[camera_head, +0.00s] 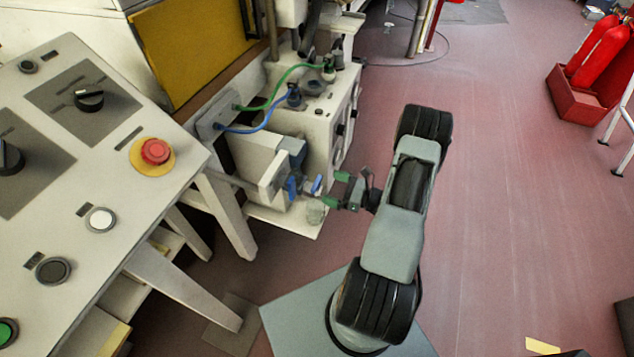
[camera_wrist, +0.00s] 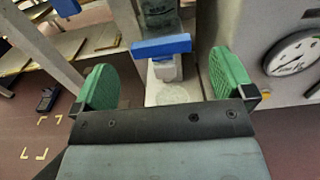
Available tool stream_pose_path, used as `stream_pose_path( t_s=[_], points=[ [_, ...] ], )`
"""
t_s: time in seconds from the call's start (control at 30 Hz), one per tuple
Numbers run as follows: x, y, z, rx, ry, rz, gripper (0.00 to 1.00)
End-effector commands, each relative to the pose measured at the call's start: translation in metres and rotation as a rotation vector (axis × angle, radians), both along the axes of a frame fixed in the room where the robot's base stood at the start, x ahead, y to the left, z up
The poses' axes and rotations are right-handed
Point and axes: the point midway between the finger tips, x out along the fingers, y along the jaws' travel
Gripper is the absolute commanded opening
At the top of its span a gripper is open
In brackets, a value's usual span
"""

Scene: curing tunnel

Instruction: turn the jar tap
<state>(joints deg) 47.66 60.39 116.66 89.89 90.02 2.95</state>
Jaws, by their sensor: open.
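The tap's blue lever handle (camera_wrist: 161,46) lies almost level across the wrist view, in front of a grey-green jar (camera_wrist: 160,15) with dark lettering. A pale tap body (camera_wrist: 168,68) shows below the handle. In the head view the blue handle (camera_head: 317,184) shows small at the front of the machine. My gripper (camera_head: 337,190) is just right of it, its green fingertips apart. In the wrist view my gripper (camera_wrist: 164,82) is open and empty, with a finger to each side of the tap. The handle appears ahead of the fingertips, with no visible contact.
A round dial gauge (camera_wrist: 295,52) is close to the right finger in the wrist view. A control desk (camera_head: 110,180) with knobs and a red button (camera_head: 155,151) stands at left. Blue and green hoses (camera_head: 262,122) run above the tap.

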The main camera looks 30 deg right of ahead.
Motion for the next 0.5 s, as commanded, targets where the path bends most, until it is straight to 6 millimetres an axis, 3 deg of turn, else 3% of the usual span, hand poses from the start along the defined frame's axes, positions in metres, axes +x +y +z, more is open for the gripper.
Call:
stream_pose_path(
  t_s=[0.2, 0.5],
  points=[
    [0.026, 0.026, 0.000, -0.001, 0.001, 0.005, 1.00],
    [0.044, 0.041, 0.000, 0.000, 0.000, 0.002, 1.00]
  ],
)
